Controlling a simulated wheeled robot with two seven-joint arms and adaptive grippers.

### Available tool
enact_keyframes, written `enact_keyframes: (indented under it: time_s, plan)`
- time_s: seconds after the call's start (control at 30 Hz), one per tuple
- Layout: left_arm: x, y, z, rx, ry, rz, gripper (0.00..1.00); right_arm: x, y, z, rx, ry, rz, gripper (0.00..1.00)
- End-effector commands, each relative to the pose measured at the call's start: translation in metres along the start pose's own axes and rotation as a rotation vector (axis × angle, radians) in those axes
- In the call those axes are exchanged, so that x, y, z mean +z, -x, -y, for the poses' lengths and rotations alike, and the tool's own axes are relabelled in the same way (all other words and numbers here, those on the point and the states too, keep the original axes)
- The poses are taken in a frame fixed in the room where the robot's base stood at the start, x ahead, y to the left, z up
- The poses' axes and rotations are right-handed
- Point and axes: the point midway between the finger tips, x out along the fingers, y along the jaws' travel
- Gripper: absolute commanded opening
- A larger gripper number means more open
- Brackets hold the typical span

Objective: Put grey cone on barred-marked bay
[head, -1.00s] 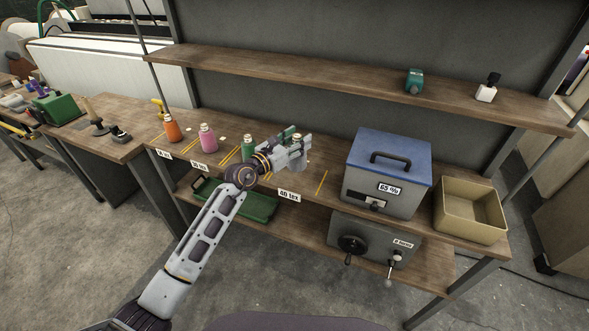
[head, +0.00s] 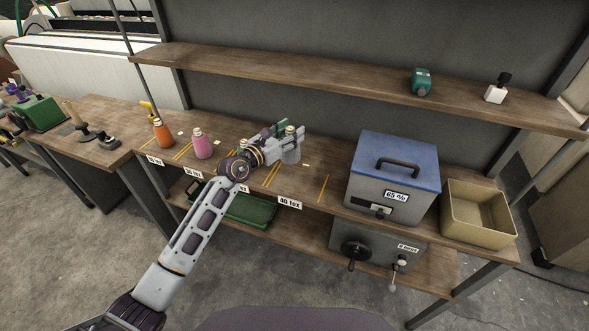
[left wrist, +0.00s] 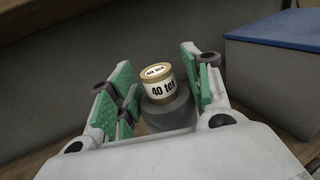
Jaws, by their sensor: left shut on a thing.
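My left gripper (head: 286,140) is over the bench top. It is shut on the grey cone (head: 291,155). In the left wrist view the cone (left wrist: 170,112) stands between the green finger pads and has a tan top with a "40 tex" label. The cone looks upright; I cannot tell how far its base is from the bench. Yellow stripes divide the bench (head: 345,212) into bays, with tags along its front edge. A "40 tex" tag (head: 290,202) is below the gripper. My arm hides part of the bays and one tag. My right gripper is out of view.
An orange cone (head: 163,134) and a pink cone (head: 202,147) stand to the left; another is mostly behind my arm. A blue-lidded box (head: 392,180) and a tan bin (head: 478,237) stand to the right. A shelf (head: 340,80) runs above the bench.

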Motion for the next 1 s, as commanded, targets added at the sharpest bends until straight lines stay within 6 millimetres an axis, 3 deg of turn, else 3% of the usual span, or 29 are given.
enact_keyframes:
  time_s: [0.4, 1.0]
  plan:
    - [-0.053, 0.0, 0.0, 0.0, -0.001, -0.001, 0.02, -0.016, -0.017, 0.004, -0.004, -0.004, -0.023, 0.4]
    - [-0.064, 0.0, 0.0, 0.0, -0.001, -0.001, 0.02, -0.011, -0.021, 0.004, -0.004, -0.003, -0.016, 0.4]
